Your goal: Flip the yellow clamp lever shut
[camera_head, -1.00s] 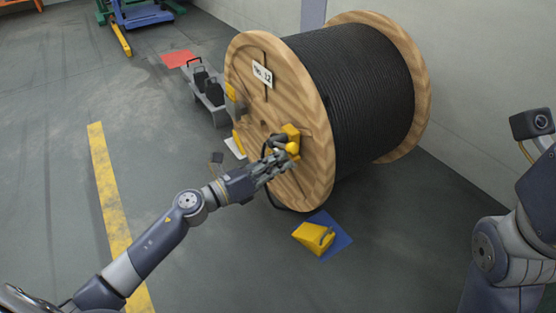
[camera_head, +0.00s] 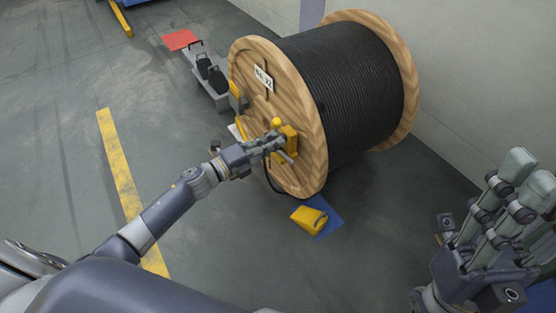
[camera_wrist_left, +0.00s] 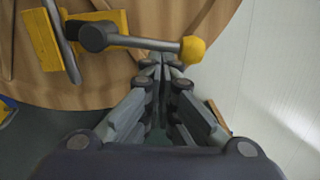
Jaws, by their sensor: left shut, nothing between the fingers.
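The yellow clamp (camera_head: 291,138) is on the near wooden face of the cable reel (camera_head: 362,90). In the left wrist view its grey lever arm (camera_wrist_left: 145,43) runs right from a dark pivot to a round yellow knob (camera_wrist_left: 193,51). The knob also shows in the head view (camera_head: 277,122), at the upper left of the clamp. My left gripper (camera_head: 284,143) is shut and empty beside the clamp. In the left wrist view its fingertips (camera_wrist_left: 161,62) lie just below the lever arm, left of the knob; contact is unclear. My right gripper (camera_head: 526,175) is at the right edge, away from the reel.
A yellow wedge (camera_head: 309,220) lies on a blue mat (camera_head: 330,226) on the floor before the reel. A grey cart with black parts (camera_head: 209,85) stands left of the reel. A wall (camera_head: 480,90) is close on the right.

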